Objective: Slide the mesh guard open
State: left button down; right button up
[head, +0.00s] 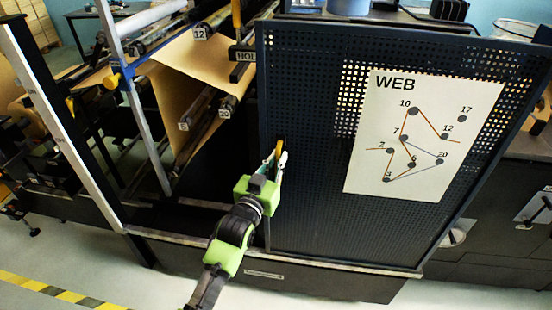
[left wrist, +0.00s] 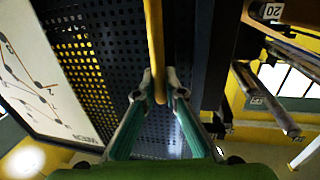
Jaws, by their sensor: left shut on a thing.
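The mesh guard (head: 310,190) is a dark perforated panel in the right half of the head view, with a white WEB diagram sheet (head: 424,135) on it. Its left edge stands beside an opening where rollers and brown paper show. My left gripper (head: 278,157) is at this left edge, shut on a yellow upright handle (head: 279,147). In the left wrist view the handle (left wrist: 154,50) runs down between the two fingertips (left wrist: 160,92), with the mesh (left wrist: 110,40) behind it. My right gripper is not in view.
Brown paper web (head: 205,60) runs over several numbered rollers left of the guard. A dark lower rail (head: 330,263) runs under the guard. Floor is free at the lower left.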

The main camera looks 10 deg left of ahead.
pick_arm(q)
jog(key=c, duration=2.2)
grip_release()
jog(key=shift+o, duration=0.5)
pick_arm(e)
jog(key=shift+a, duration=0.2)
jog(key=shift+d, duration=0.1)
pick_arm(q)
jog(key=v, duration=1.2)
